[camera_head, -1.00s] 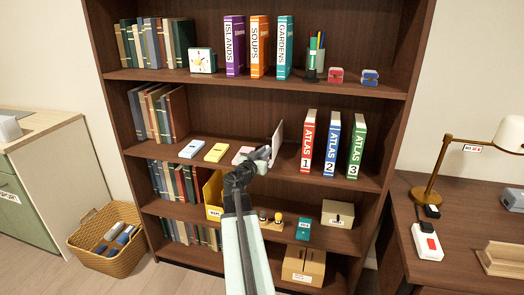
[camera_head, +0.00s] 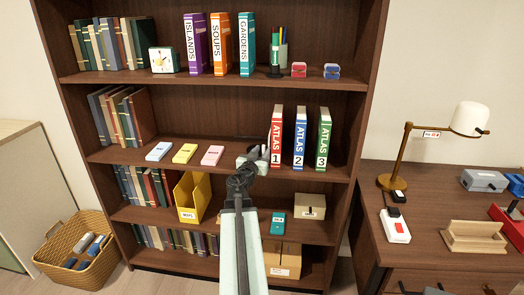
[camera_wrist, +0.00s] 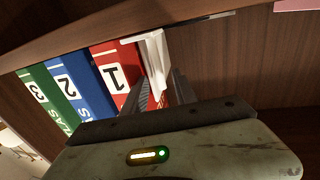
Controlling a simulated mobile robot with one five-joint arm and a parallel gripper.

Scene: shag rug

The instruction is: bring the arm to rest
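My gripper (camera_head: 263,155) reaches into the middle shelf of the bookcase, just left of the red ATLAS 1 book (camera_head: 276,138). In the wrist view my gripper's two dark fingers (camera_wrist: 164,92) stand apart. A thin white bookend-like plate (camera_wrist: 157,58) shows between and beyond them, close beside the red book (camera_wrist: 115,72). The fingers look clear of the plate, though contact is hard to judge. In the head view the gripper mostly hides the plate. The arm is stretched forward from the bottom of the picture.
The blue (camera_head: 299,140) and green (camera_head: 323,140) ATLAS books stand right of the red one. The shelf above (camera_head: 220,80) limits headroom. A desk with a lamp (camera_head: 468,118) stands right.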

